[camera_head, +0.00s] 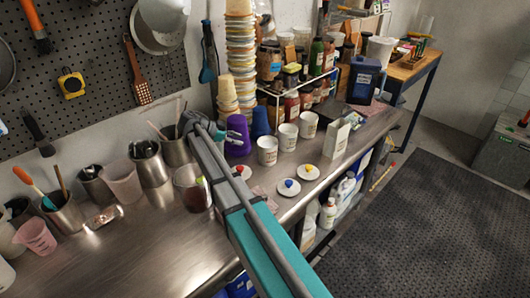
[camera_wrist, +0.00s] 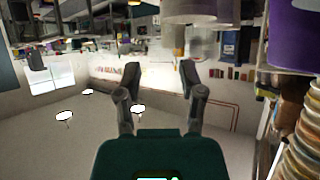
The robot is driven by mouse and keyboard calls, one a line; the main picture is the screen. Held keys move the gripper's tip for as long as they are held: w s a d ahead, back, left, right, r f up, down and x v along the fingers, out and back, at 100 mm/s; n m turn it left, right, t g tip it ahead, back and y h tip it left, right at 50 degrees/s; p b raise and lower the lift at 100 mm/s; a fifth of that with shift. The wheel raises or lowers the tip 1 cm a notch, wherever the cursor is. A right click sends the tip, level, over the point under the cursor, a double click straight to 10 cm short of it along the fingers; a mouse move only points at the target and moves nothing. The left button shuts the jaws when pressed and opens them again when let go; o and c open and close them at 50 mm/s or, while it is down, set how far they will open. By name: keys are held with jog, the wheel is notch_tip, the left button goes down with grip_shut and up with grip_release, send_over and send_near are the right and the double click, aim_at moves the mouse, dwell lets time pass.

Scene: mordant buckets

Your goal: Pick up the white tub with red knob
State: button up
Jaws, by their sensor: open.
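Three small white round pieces with coloured knobs lie on the steel counter in the head view. One with a red knob (camera_head: 240,171) is partly hidden behind my arm. One has a blue knob (camera_head: 289,186), and one has a yellow-orange knob (camera_head: 308,171). Behind them stand three white tubs, the near one (camera_head: 267,151), the middle one (camera_head: 287,138) and the far one (camera_head: 308,125); I see no knob on them. My gripper (camera_head: 188,122) is up and left of these pieces, near the metal cups. In the wrist view my gripper (camera_wrist: 160,78) is open and empty.
Metal tool cups (camera_head: 147,163) and a glass beaker (camera_head: 191,188) crowd the counter at left. A purple cup (camera_head: 238,136) and tall cup stacks (camera_head: 240,60) stand behind. A white carton (camera_head: 336,138) is at right. Free counter lies in front of the knobbed pieces.

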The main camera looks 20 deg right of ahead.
jog(key=shift+f, duration=0.1)
jog(key=b, duration=0.4)
send_near(268, 152)
jog(key=s+d, duration=0.1)
jog(key=d, duration=0.2)
jog(key=shift+s+d+f, duration=0.2)
jog(key=shift+d+f, duration=0.1)
jog(key=shift+d, duration=0.2)
jog(key=shift+w+b+x, duration=0.1)
jog(key=shift+b+x, duration=0.55)
jog(key=shift+x, duration=0.65)
jog(key=shift+w+b+x, duration=0.15)
jog(key=shift+b+x, duration=0.45)
jog(key=shift+x, duration=0.7)
jog(key=shift+d+r, duration=0.1)
jog(key=shift+c, duration=0.2)
grip_shut()
